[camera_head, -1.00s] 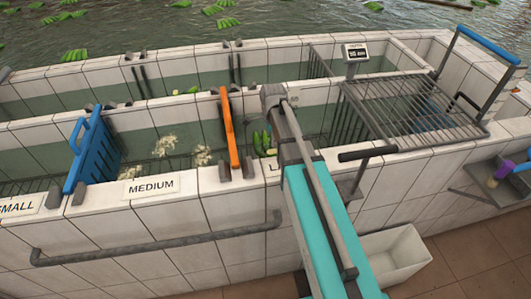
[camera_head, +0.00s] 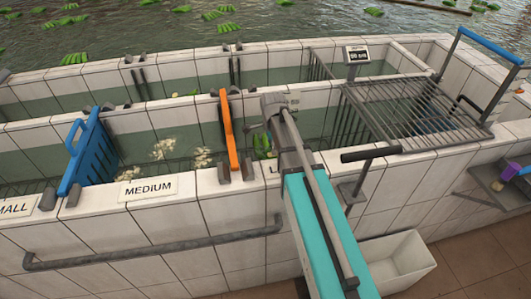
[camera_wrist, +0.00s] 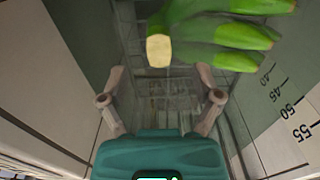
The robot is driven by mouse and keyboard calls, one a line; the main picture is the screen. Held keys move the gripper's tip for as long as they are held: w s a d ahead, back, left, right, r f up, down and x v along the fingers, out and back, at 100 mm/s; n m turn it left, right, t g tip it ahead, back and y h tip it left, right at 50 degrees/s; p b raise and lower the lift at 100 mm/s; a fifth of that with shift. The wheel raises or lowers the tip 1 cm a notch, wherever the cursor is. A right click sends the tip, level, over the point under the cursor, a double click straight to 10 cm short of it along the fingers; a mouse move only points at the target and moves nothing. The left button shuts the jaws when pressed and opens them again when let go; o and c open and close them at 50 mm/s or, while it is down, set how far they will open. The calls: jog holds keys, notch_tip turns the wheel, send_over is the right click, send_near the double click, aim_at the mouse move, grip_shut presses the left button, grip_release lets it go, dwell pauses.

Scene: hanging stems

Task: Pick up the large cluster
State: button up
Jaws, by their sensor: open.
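A green banana cluster (camera_wrist: 215,35) with a pale cut crown fills the top of the wrist view, partly cut off by the frame edge. My gripper (camera_wrist: 162,98) is open and empty, its two fingers apart below the cluster in that picture, with no finger touching it. In the head view a bit of green cluster (camera_head: 262,143) shows in the tank compartment just left of my arm, partly hidden by it. My gripper's fingers are hidden there behind my arm.
An orange divider (camera_head: 227,130) stands left of my arm and a blue one (camera_head: 83,152) farther left. A metal rack (camera_head: 415,112) and a display (camera_head: 356,54) are at right. Tank walls (camera_wrist: 285,100) flank my gripper closely.

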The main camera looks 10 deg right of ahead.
aim_at(268, 148)
jog(key=shift+d+f+b, duration=0.1)
jog(key=shift+f+b, duration=2.25)
jog(key=shift+f, duration=0.15)
jog(key=shift+c, duration=0.2)
grip_shut()
